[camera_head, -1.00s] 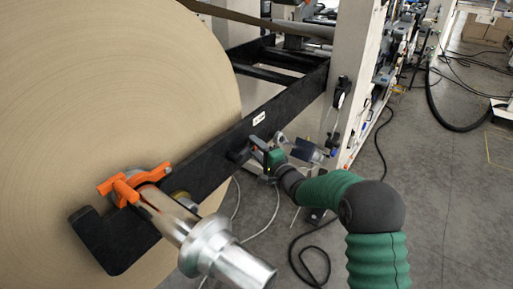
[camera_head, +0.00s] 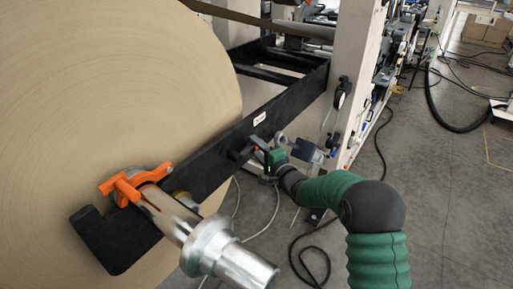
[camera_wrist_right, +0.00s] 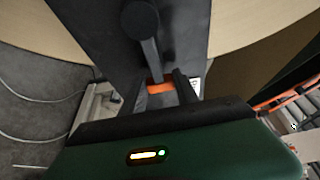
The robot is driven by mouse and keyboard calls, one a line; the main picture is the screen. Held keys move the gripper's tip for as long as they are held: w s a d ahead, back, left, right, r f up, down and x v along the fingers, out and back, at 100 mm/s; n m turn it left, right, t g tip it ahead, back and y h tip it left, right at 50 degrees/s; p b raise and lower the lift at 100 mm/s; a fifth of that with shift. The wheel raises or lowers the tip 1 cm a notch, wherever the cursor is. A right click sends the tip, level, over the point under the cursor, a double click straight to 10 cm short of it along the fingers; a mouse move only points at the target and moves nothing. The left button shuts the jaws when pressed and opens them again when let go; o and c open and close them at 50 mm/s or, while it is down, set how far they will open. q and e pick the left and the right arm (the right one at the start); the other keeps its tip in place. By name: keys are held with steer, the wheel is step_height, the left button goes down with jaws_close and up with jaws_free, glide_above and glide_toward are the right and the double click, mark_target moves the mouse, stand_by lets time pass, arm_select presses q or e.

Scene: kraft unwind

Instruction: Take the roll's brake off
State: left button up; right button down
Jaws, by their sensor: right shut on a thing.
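The large brown paper roll (camera_head: 110,90) fills the left of the head view. A black arm (camera_head: 215,165) carries its metal shaft (camera_head: 168,210). My right gripper (camera_head: 260,152) is at the side of this black arm, shut on a dark lever (camera_head: 240,154). In the right wrist view the lever (camera_wrist_right: 150,45) has a round end against the black arm and runs down between my fingers (camera_wrist_right: 160,88). A small orange part (camera_wrist_right: 160,87) shows between the fingers. Which part is the brake is not marked. My left gripper is not in view.
An orange clamp (camera_head: 135,185) sits around the shaft beside the roll. A pale machine post (camera_head: 355,60) stands beyond my right gripper. Black cables (camera_head: 310,265) lie on the grey floor, and the floor at the right is mostly free.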

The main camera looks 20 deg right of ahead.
steer(key=shift+d, duration=0.45)
step_height(320, 180, up, 2)
steer(key=n+t+b, duration=0.1)
steer(key=n, duration=0.2)
steer(key=shift+s+a+b, duration=0.15)
steer(key=shift+b, duration=0.25)
steer(key=n, duration=0.1)
steer(key=r+n+y+b, duration=0.1)
steer(key=n, duration=0.1)
steer(key=a+r+n+t+b, duration=0.1)
steer(key=shift+s+r+y, duration=0.25)
steer(key=shift+s+y, duration=0.05)
steer(key=shift+y, duration=0.1)
steer(key=shift+s+a+r+n+y+b, duration=0.4)
steer(key=shift+a+r+n+y+b, duration=0.2)
steer(key=shift+n, duration=0.95)
steer(key=shift+s+a+r+n+y+b, duration=0.35)
steer(key=shift+a+r+n+y+b, duration=0.25)
steer(key=shift+n, duration=1)
steer(key=shift+s+a+r+n+y+b, duration=0.45)
steer(key=shift+n+y+b, duration=0.3)
steer(key=shift+n, duration=0.8)
steer(key=shift+r, duration=0.1)
